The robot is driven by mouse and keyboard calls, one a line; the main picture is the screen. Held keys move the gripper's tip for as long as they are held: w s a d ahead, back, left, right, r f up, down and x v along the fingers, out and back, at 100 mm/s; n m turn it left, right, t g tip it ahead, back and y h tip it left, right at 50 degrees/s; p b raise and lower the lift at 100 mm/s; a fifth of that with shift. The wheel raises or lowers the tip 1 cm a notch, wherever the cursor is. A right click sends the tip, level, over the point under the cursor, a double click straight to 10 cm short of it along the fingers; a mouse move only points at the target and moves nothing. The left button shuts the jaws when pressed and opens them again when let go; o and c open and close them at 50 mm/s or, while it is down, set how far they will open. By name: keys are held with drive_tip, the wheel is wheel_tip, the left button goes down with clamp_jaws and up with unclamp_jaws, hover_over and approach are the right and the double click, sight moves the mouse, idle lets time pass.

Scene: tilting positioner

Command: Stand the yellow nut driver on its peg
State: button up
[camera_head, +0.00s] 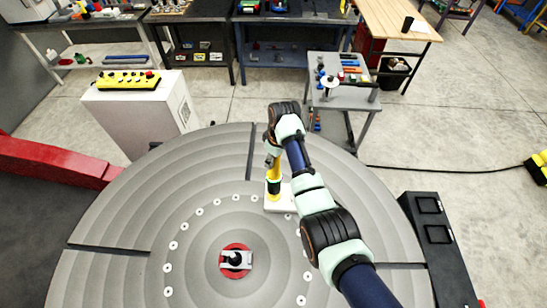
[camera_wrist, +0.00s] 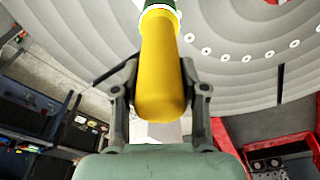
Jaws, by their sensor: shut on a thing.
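The yellow nut driver (camera_head: 274,173) is upright or nearly so in the head view, with a dark green band at its lower end. My gripper (camera_head: 272,160) is shut on its upper part. In the wrist view the yellow handle (camera_wrist: 160,65) lies between the two fingers of my gripper (camera_wrist: 159,80). A green and white collar shows at the top edge there. A white plate (camera_head: 281,206) lies on the grey round table directly below the driver. No peg can be made out, and I cannot tell whether the driver touches the plate.
The grey round table (camera_head: 200,240) has rings of white-rimmed holes and a red hub with a clamp (camera_head: 236,260) at its middle. A white cabinet with a yellow control panel (camera_head: 128,80) stands behind left. A small grey cart (camera_head: 343,95) with tools stands behind right.

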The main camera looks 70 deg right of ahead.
sight(274, 173)
drive_tip(key=shift+f+b, duration=0.45)
drive_tip(key=shift+f, duration=0.55)
drive_tip(key=shift+f+b, duration=0.9)
drive_tip(key=shift+f, duration=0.55)
drive_tip(key=o, duration=1.8)
drive_tip(key=shift+o, duration=0.2)
